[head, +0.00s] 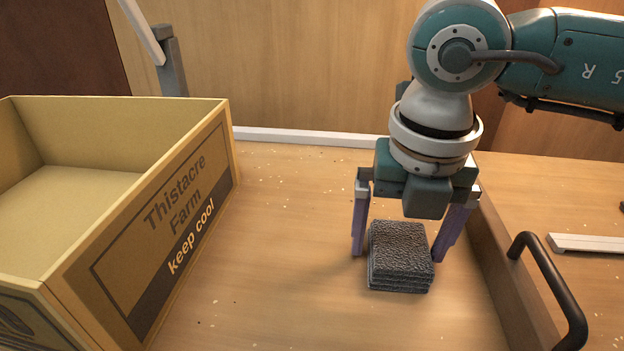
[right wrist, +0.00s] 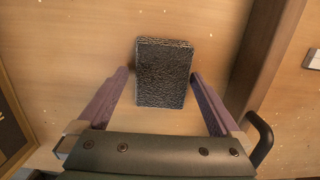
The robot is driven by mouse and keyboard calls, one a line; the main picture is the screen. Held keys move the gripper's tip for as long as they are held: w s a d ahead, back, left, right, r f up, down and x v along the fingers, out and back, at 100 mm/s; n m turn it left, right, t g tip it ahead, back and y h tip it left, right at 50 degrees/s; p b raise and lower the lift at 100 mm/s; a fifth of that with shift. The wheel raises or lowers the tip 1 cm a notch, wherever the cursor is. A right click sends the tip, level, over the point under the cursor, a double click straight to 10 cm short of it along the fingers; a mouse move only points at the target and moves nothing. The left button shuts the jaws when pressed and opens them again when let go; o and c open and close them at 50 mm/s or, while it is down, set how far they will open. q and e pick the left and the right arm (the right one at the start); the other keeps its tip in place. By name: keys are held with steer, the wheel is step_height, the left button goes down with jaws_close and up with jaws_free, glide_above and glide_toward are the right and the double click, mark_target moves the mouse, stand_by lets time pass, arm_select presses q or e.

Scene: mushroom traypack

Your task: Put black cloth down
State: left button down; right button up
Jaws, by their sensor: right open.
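The black cloth (head: 400,256) is a folded, dark grey textured stack lying flat on the wooden tabletop (head: 300,250). It also shows in the right wrist view (right wrist: 164,72), just ahead of the fingers. My right gripper (head: 408,250) is open above and around the cloth, with one purple finger on each side. In the right wrist view both fingers (right wrist: 158,85) stand apart from the cloth, with bare wood visible between them and its sides. My left gripper is not in view.
An open cardboard box (head: 205,175) marked "Thistacre Farm keep cool" stands at left and looks empty in its visible part. A raised wooden edge (head: 500,255) with a dark handle (head: 560,290) runs along the right. The table between box and cloth is clear apart from small crumbs.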

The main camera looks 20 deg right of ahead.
steer(key=c, duration=1.3)
